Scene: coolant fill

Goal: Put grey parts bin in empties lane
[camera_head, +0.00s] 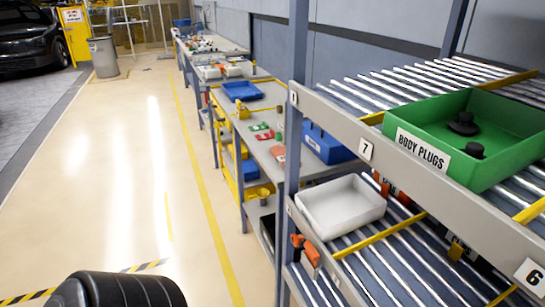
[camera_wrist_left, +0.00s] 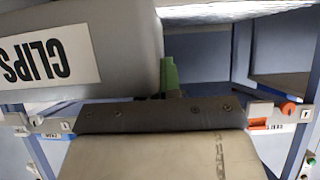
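A light grey, open-topped bin (camera_head: 341,207) sits on the lower roller level of the rack in the head view, and it looks empty. In the left wrist view, a grey bin with an upside-down CLIPS label (camera_wrist_left: 120,50) fills the upper left, close to the camera. A dark bar with screws and a pale plate, apparently part of my left gripper (camera_wrist_left: 165,116), lies below it. I cannot make out the finger opening or any contact with the bin. My right gripper shows in neither view. Which lane is for empties cannot be read.
A green BODY PLUGS bin (camera_head: 470,140) with black parts stands on the upper roller level, above and right of the grey bin. A rack post (camera_head: 293,130) rises at the left. Workbenches (camera_head: 262,105) extend behind. The floor (camera_head: 110,170) at left is mostly clear.

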